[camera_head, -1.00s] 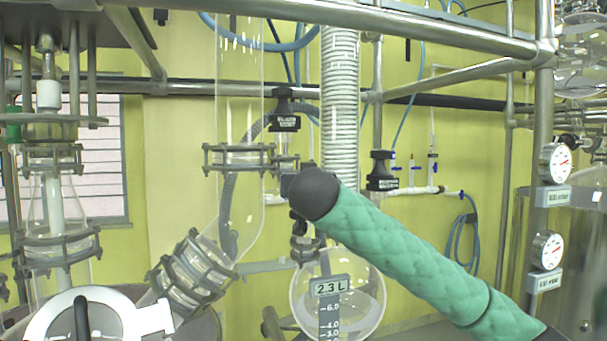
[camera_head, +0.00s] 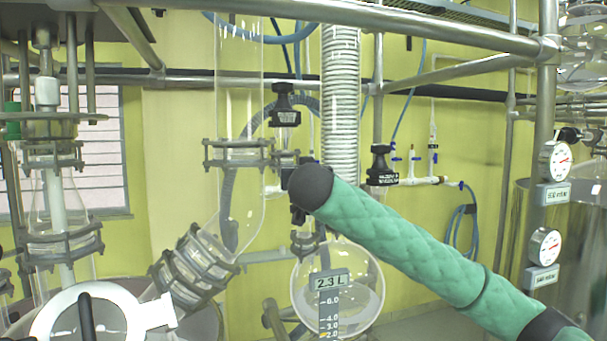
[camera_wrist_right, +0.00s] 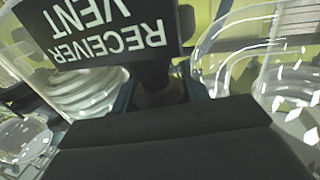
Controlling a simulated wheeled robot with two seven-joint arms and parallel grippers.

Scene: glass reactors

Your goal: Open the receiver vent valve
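The receiver vent valve's black label plate (camera_wrist_right: 100,32), reading "RECEIVER VENT" upside down, fills the top left of the right wrist view. A dark valve stem (camera_wrist_right: 156,85) stands beside it, directly in front of my right gripper (camera_wrist_right: 160,98). The gripper's finger edges seem to lie either side of this stem; whether they press on it is unclear. In the head view my green right arm reaches in from the right, and its dark rounded end (camera_head: 310,187) hides the gripper and most of the valve. My left gripper is not in view.
Black-knobbed valves stand above (camera_head: 285,105) and to the right (camera_head: 382,165) of my arm's end. A round glass flask (camera_head: 365,285) with a 2.3 L display (camera_head: 331,282) hangs below. A glass tube (camera_head: 240,110) and a ribbed column (camera_head: 341,95) stand close by. Metal rails cross overhead.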

